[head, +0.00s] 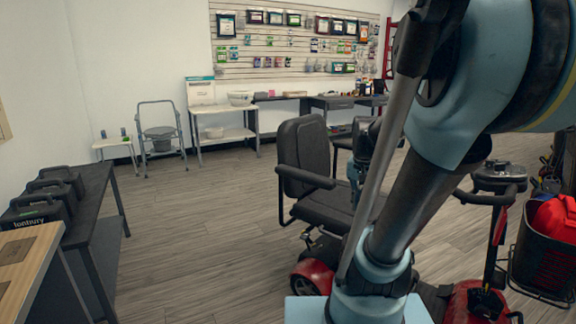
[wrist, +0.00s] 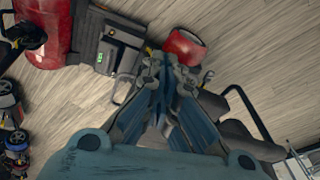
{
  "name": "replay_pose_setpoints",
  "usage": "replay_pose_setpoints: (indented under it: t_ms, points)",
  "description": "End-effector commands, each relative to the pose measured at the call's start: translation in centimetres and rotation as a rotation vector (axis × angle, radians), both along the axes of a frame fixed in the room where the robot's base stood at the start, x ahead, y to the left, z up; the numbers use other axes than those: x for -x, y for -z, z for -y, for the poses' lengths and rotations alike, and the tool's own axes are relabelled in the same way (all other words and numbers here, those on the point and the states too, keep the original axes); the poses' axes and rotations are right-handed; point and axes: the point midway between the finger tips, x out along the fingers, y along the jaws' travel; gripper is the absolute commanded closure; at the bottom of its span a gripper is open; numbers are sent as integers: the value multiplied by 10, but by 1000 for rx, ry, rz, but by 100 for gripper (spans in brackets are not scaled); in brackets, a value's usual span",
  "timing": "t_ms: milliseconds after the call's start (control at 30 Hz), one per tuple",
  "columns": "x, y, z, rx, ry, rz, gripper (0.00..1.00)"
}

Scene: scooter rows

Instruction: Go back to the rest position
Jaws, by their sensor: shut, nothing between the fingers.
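My gripper (wrist: 168,75) shows in the wrist view with its two fingers together at the tips, shut and empty. It points down over the floor, near a red mobility scooter. In the head view my arm fills the right side, and the gripper's fingers cannot be made out there. The red scooter (head: 468,302) stands behind and beside my arm, with its black seat (head: 304,150) left of the arm. Parts of the scooter are hidden by the arm. In the wrist view its red body (wrist: 185,48) lies just beyond the fingertips.
A black basket (head: 540,262) with a red bag hangs at the right. A dark bench (head: 90,185) with black cases (head: 38,205) stands at the left. A walker frame (head: 161,138) and a white table (head: 222,135) stand by the back wall. The floor (head: 195,225) at centre left is clear.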

Motion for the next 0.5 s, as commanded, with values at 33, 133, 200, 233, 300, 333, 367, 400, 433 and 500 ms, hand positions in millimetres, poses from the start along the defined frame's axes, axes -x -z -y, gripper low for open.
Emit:
replay_pose_setpoints:
  t_ms: [33,133,200,233,300,333,367,400,433,500]
  points:
    - [12,4,-5,5,-41,2,100]
    - [33,12,-12,16,-121,7,100]
    - [46,18,-16,24,-178,11,100]
    - [52,21,-18,27,-202,13,100]
    - [65,28,-22,36,-259,17,100]
    - [71,31,-24,39,-283,18,100]
    - [75,34,-25,43,-307,19,100]
    - [82,39,-27,47,-335,22,100]
    - [86,42,-28,49,-356,22,100]
    - [95,48,-30,56,-400,25,100]
